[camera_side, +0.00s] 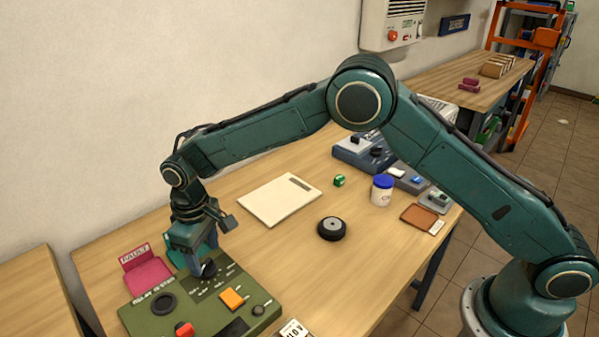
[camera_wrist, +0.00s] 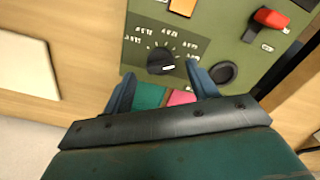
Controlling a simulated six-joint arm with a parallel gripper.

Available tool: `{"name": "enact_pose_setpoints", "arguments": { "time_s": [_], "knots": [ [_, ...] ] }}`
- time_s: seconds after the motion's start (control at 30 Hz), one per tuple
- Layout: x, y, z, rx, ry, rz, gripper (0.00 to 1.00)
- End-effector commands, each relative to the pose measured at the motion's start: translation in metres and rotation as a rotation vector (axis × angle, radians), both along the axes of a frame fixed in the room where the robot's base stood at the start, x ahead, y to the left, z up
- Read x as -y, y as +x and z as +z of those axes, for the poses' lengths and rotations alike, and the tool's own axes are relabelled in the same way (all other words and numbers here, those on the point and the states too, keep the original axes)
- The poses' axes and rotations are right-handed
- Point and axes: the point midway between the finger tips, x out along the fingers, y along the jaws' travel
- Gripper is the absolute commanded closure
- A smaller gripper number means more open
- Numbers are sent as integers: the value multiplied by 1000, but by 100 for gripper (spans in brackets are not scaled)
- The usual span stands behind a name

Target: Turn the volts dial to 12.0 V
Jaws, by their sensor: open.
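The green panel (camera_side: 205,312) lies at the front left of the table. The black volts dial (camera_side: 209,268) sits on its back part. In the wrist view the dial (camera_wrist: 161,60) has a short white mark pointing right, with small printed voltage labels around it, too blurred to read surely. My gripper (camera_side: 200,262) is low over the panel at the dial, pointing down. In the wrist view my gripper (camera_wrist: 160,70) is open, one finger on each side of the dial, with gaps visible. Whether a fingertip touches the dial is unclear.
The panel also carries an orange button (camera_side: 232,299), a red switch (camera_side: 184,329) and a black round part (camera_side: 163,304). A pink FAULT tray (camera_side: 147,275) stands behind it. A white board (camera_side: 279,200), black wheel (camera_side: 332,229) and blue-lidded jar (camera_side: 382,190) lie farther off.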

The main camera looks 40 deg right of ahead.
Motion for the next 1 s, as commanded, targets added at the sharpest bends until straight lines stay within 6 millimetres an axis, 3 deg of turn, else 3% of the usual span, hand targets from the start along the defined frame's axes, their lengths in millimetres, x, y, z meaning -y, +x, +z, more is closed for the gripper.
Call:
{"name": "enact_pose_setpoints", "arguments": {
  "time_s": [0.23, 0.6, 0.83, 1.0],
  "knots": [
    [0, 0, -21, -1, 0, 0, 41],
    [0, 0, -25, 0, 0, 0, 41],
    [0, 0, -25, 0, 0, 0, 85],
    [0, 0, -25, 0, 0, 3, 86]
  ]
}}
